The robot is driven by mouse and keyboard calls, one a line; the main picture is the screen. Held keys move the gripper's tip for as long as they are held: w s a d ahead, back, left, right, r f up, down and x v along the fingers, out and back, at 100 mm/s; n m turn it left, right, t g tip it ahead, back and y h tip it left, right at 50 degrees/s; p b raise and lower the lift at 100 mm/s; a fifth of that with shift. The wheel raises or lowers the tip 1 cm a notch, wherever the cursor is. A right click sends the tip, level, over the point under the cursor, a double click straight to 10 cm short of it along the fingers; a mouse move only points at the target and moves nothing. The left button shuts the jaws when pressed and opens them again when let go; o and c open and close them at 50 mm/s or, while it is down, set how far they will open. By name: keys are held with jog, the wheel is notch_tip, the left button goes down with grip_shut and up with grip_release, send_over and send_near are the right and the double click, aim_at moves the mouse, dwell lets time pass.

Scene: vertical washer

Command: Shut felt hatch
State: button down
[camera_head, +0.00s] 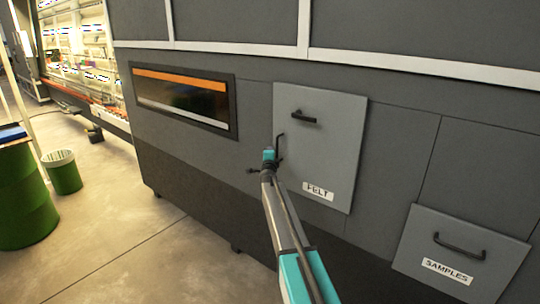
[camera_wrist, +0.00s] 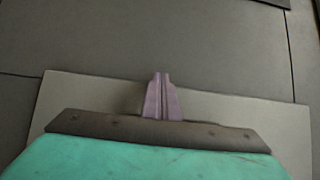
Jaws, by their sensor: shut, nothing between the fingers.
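The felt hatch (camera_head: 320,150) is a light grey panel labelled FELT, with a black bar handle (camera_head: 303,117) near its top. It sits on the dark grey machine front and seems near flush; I cannot tell if a small gap remains. My gripper (camera_head: 270,156) is at the hatch's left edge in the head view. In the wrist view its pinkish fingers (camera_wrist: 161,92) are shut together and empty, in front of a lighter panel (camera_wrist: 75,95) that looks like the hatch. Whether the fingertips touch it is unclear.
A samples hatch (camera_head: 460,245) with a black handle is at the lower right. A dark window with an orange strip (camera_head: 180,95) is left of the felt hatch. A green drum (camera_head: 25,200) and a green bin (camera_head: 63,175) stand at the far left. The floor between is clear.

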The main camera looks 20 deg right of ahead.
jog(key=shift+w+d+r, duration=0.1)
jog(key=shift+d+r, duration=0.5)
jog(key=shift+d, duration=0.2)
jog(key=shift+r, duration=0.1)
jog(key=s+a+f, duration=0.1)
jog(key=s+a, duration=0.6)
jog(key=a, duration=0.6)
jog(key=shift+s+a+f, duration=0.15)
jog(key=shift+s+a, duration=0.05)
jog(key=shift+a, duration=0.05)
jog(key=shift+f, duration=0.1)
